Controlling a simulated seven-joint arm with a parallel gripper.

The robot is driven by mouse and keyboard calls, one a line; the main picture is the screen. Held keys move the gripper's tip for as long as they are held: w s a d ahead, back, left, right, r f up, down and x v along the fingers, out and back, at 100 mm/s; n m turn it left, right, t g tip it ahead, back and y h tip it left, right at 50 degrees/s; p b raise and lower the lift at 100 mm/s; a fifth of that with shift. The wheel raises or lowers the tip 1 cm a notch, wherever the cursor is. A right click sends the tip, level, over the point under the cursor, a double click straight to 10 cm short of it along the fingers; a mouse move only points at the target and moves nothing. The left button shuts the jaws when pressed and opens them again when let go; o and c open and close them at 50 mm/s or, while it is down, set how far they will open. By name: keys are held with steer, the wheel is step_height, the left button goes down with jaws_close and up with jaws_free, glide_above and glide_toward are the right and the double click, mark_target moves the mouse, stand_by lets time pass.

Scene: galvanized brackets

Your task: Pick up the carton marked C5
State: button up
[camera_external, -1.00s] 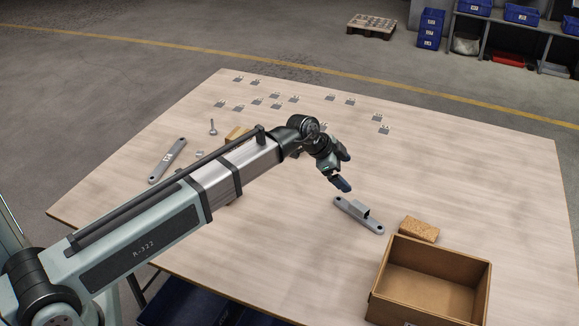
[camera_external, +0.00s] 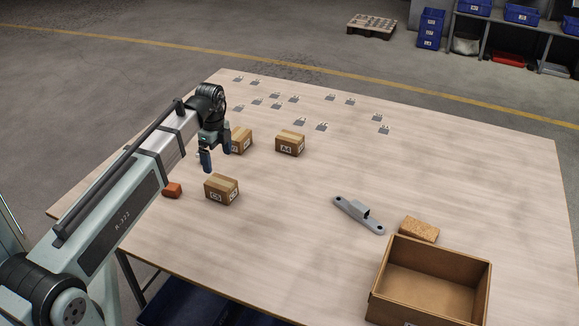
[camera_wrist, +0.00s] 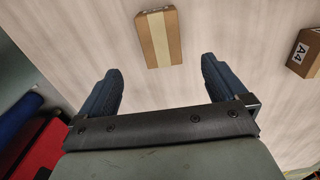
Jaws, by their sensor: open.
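A brown carton (camera_external: 221,189) stands at the front left of the table; its label seems to begin with C, but the second character is too small to read surely. A second carton (camera_external: 241,140) stands behind it, partly hidden by my gripper (camera_external: 215,156). My gripper is open and empty, pointing down above the table by these two cartons. In the wrist view, a carton with a pale tape strip (camera_wrist: 159,38) lies ahead of the gap between my open fingers (camera_wrist: 158,88), apart from them; its label is unreadable.
Carton A4 (camera_external: 290,143) stands to the right; it also shows in the wrist view (camera_wrist: 306,54). A red block (camera_external: 172,190) lies near the arm. Several small brackets (camera_external: 275,97) lie at the back. A long bracket (camera_external: 359,214), cork block (camera_external: 419,229) and open box (camera_external: 431,272) are at right.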

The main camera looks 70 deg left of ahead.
mark_target(220, 181)
steer(key=shift+a+f, duration=0.1)
steer(key=shift+f, duration=6.5)
steer(key=shift+c, duration=0.3)
steer(key=c, duration=1.1)
steer(key=shift+r, duration=0.15)
steer(key=shift+c, duration=0.2)
